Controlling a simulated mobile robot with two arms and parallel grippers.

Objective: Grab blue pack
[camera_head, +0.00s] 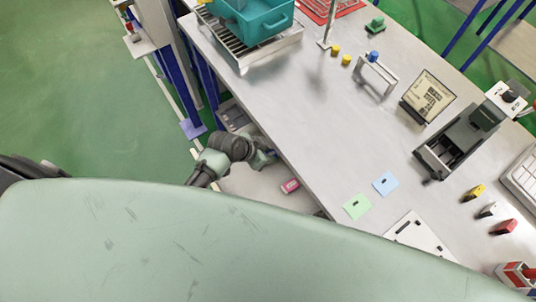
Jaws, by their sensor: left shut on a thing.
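My left gripper (264,158) is beside the long edge of the grey table, above a lower pale shelf. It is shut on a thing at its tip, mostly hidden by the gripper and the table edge. A small bluish patch shows there, which fits the blue pack, but too little shows to be sure. A pink pack (290,186) lies on the lower shelf, to the right of the gripper and apart from it. My right gripper is not in view.
The grey table (310,110) is close on the gripper's right. It bears a teal crate (262,22) on a metal rack, a green card (357,206), a blue card (385,183) and a dark device (455,145). Blue posts (181,95) stand left of the table.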

